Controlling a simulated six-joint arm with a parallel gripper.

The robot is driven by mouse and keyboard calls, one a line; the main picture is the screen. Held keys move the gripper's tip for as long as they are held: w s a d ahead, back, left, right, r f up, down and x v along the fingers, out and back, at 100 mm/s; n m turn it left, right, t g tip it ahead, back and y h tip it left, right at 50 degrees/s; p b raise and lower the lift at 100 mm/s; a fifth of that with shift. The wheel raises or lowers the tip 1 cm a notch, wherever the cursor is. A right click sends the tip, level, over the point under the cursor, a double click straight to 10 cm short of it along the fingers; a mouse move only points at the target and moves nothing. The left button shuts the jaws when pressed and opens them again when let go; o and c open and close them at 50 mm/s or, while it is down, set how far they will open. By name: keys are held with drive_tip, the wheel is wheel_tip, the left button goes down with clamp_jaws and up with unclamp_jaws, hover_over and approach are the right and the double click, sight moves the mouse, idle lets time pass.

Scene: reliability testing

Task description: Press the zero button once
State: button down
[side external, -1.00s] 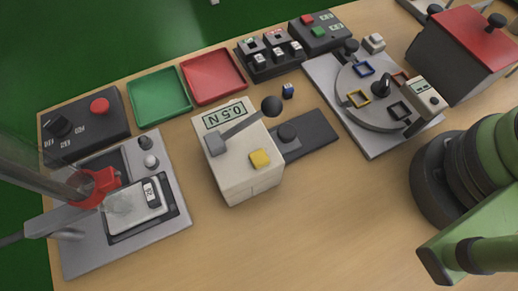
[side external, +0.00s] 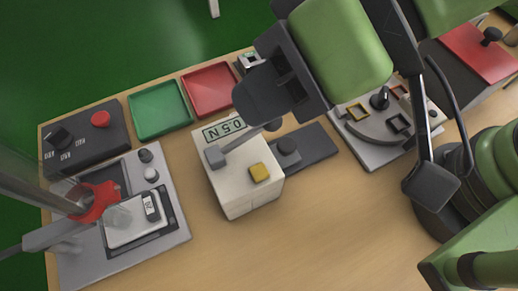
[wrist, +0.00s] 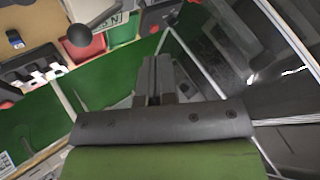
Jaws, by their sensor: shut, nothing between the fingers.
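A cream box (side external: 236,190) with a display reading 0.5 N, upside down, stands mid-table in the side view. A yellow button (side external: 259,173) is on its top; no readable label marks it as the zero button. The box's lever arm (side external: 243,140) ends in a black ball, partly hidden by my gripper in the side view; the ball (wrist: 80,35) shows in the wrist view. My gripper (wrist: 154,78) is shut and empty. In the side view it appears above and behind the box, apart from the yellow button, with its fingertips unclear.
Green (side external: 160,108) and red (side external: 210,88) trays lie behind the box. A grey fixture with a scale (side external: 136,222) and a dark control panel (side external: 85,135) stand at left. A turntable fixture (side external: 370,125) is at right, partly behind my arm. The front table is clear.

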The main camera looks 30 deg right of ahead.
sight(261, 167)
drive_tip(key=shift+s+a+f, duration=0.1)
drive_tip(key=shift+s+a, duration=0.05)
drive_tip(key=shift+f, duration=4.4)
drive_tip(key=shift+f, duration=0.4)
drive_tip(key=shift+f, duration=0.4)
drive_tip(key=shift+r, duration=0.85)
